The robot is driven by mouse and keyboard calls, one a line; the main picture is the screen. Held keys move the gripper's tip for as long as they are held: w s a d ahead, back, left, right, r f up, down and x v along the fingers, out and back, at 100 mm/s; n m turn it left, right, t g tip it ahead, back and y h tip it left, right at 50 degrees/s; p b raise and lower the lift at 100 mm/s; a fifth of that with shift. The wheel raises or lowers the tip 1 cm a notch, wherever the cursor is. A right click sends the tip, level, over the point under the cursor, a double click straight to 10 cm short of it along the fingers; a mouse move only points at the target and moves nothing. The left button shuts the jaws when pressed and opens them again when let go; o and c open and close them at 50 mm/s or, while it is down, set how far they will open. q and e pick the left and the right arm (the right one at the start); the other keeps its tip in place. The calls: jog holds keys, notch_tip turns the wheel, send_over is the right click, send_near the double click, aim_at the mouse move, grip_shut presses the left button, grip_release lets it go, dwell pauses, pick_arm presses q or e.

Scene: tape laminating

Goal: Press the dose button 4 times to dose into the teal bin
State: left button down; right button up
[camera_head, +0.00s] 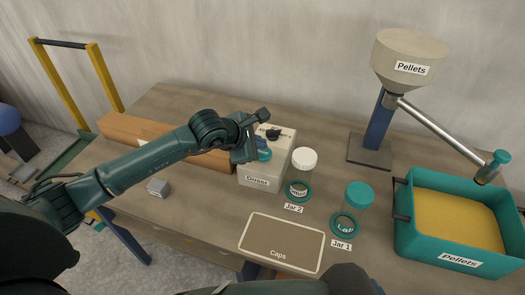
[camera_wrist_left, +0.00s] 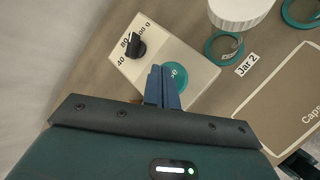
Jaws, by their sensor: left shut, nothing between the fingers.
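The doser (camera_head: 260,180) is a pale box on the table with a dark dial knob (camera_wrist_left: 138,46) and a round teal dose button (camera_wrist_left: 178,77) on top. The button also shows in the head view (camera_head: 265,155). My left gripper (camera_head: 262,143) is shut and empty, its blue fingers pointing down at the button. In the left wrist view the fingertips (camera_wrist_left: 163,72) cover part of the button; I cannot tell whether they touch or press it. The teal bin (camera_head: 418,238), labelled Pellets, stands at the right and holds yellow pellets. My right gripper is not in view.
Beside the doser are a white-lidded jar (camera_head: 304,160) and a teal-lidded jar (camera_head: 358,195), with teal rings near them. A Caps mat (camera_head: 262,238) lies in front. A pellet hopper (camera_head: 408,55) has a pipe (camera_head: 440,130) sloping toward the bin. A small grey block (camera_head: 158,187) lies left.

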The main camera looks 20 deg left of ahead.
pick_arm(q)
jog(key=shift+r+p, duration=1.3)
jog(key=shift+r, duration=1.25)
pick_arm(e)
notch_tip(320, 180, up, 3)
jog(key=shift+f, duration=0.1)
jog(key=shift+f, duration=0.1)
